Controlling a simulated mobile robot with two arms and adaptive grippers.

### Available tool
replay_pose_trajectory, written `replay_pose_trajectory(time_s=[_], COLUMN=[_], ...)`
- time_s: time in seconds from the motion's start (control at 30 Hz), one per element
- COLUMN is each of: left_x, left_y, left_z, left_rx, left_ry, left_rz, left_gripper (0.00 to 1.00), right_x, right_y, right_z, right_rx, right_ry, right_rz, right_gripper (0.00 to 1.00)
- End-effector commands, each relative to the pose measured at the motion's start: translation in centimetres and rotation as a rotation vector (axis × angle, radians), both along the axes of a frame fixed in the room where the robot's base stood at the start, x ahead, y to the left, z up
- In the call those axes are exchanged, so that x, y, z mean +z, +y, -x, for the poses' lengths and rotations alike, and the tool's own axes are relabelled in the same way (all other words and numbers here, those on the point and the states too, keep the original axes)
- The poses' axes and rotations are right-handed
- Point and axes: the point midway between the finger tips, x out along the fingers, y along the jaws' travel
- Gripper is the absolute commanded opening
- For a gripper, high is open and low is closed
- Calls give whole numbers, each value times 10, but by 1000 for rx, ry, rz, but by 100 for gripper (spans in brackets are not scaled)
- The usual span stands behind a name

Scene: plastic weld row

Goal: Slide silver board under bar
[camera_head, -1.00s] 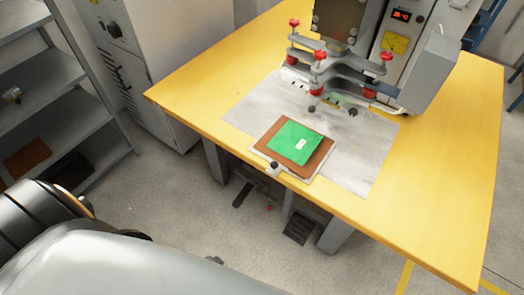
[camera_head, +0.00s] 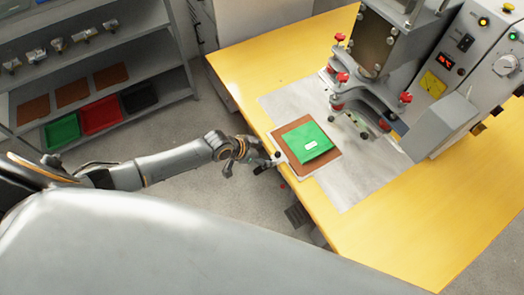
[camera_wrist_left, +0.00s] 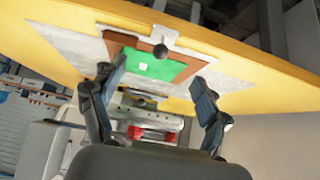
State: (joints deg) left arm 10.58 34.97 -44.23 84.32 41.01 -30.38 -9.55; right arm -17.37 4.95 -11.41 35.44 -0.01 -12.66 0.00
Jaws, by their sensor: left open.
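The silver board (camera_head: 298,173) lies on the grey sheet at the table's front edge. A brown sheet (camera_head: 291,141) and a green piece (camera_head: 308,142) with a white label lie on it. A black knob (camera_head: 277,154) sits on the board's front tab; the left wrist view shows the knob (camera_wrist_left: 160,51) and tab (camera_wrist_left: 146,33). My left gripper (camera_head: 262,160) is open at the table edge, close to the knob. In the wrist view its fingers (camera_wrist_left: 160,75) are spread and empty; contact with the knob cannot be told. The press's grey bar (camera_head: 372,96) stands behind the board. My right gripper is not in view.
The grey sheet (camera_head: 345,187) is bare between board and press. Red knobs (camera_head: 342,77) stick up from the press fixture. A shelf (camera_head: 95,50) at the left holds brown sheets and green, red and black trays. The yellow table (camera_head: 400,220) is clear at the front right.

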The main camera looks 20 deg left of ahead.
Motion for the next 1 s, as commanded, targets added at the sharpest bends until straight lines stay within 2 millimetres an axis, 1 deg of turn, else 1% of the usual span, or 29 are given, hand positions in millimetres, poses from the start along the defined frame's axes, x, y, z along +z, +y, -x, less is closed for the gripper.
replay_pose_trajectory(time_s=[0.03, 0.13, 0.23, 0.33, 0.6, 0.8, 1.0], left_x=[-9, -19, -28, -37, -60, -69, -71], left_y=[-2, -7, -12, -16, -29, -34, -36], left_z=[-3, -9, -15, -22, -37, -45, -47], left_rx=[0, 1, 1, 2, 2, 2, 2], left_ry=[-2, -2, -2, -3, -3, -2, -2], left_rz=[1, 2, 2, 1, 1, 1, 1], left_gripper=[75, 75, 75, 75, 75, 75, 75], right_x=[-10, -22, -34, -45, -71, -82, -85], right_y=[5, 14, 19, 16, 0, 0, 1], right_z=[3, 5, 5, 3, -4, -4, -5], right_rx=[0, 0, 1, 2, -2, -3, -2], right_ry=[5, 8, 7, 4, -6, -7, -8], right_rz=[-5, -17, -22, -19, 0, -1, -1], right_gripper=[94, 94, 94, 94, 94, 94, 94])
